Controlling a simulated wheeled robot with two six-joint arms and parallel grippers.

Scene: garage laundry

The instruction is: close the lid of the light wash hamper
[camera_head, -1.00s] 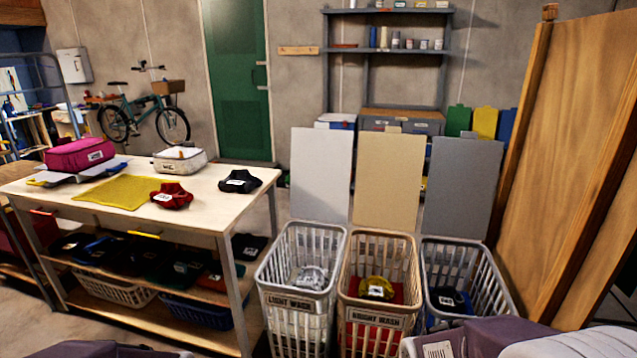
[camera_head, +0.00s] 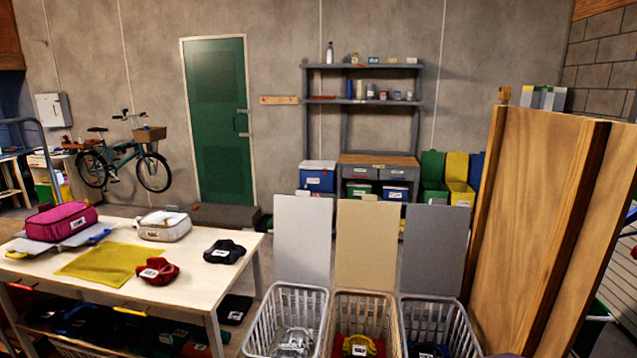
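The light wash hamper (camera_head: 262,328) is the leftmost of three slatted hampers at the bottom middle. Its white lid (camera_head: 302,240) stands upright and open behind its back rim. A pale grey-white item (camera_head: 293,341) lies inside it. The lower part of the hamper and its label are cut off by the bottom edge of the picture. Neither of my grippers is in view.
Beside it stand a hamper with a tan lid (camera_head: 366,244) and one with a grey lid (camera_head: 433,249), both open. A table (camera_head: 205,283) holding clothes and bags is at left. A wooden panel (camera_head: 528,225) stands at right.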

